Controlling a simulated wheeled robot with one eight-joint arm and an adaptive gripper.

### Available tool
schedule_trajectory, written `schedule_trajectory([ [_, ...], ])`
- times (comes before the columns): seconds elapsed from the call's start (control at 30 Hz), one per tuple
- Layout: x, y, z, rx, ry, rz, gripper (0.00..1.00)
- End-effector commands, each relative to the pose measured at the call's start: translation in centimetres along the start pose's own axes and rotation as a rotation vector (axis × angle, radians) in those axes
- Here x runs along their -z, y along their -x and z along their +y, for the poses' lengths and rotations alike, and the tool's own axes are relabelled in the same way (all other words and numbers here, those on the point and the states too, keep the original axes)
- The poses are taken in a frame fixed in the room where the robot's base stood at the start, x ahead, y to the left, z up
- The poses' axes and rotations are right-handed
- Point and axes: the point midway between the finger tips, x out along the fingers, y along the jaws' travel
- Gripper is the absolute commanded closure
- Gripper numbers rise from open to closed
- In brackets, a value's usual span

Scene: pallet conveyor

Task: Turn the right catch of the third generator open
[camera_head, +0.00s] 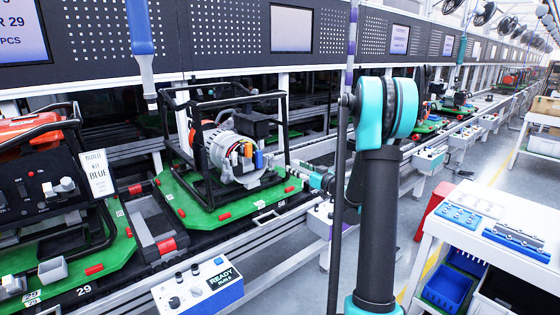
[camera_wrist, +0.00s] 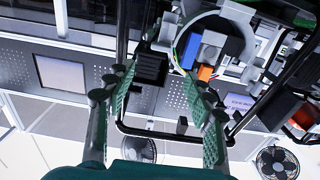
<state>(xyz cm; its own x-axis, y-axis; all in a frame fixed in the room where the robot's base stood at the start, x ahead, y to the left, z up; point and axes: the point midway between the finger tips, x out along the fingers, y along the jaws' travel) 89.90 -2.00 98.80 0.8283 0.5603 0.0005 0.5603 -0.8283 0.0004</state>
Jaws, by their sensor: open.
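Several generators stand on green pallets along the conveyor. A farther generator (camera_head: 456,98) is small beyond my arm. Which one is the third is not marked. Small red pieces, such as one (camera_head: 289,189) at the pallet's right, sit along the pallet edges; their turn is unclear. My gripper (camera_wrist: 163,82) is open and empty, facing the middle generator's blue and orange parts (camera_wrist: 203,50).
A control box (camera_head: 200,288) reading READY stands in front of the conveyor. A blue tool (camera_head: 141,35) hangs above. A white workbench (camera_head: 480,240) with a blue bin (camera_head: 447,289) stands at the right. Grey floor lies between bench and conveyor.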

Motion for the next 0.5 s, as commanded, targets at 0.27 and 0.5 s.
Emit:
schedule_trajectory([
  [0.27,0.0,-5.7,-0.1,0.003,0.0,0.0,0.47],
  [0.5,0.0,-9.7,-0.1,0.002,0.0,-0.001,0.47],
])
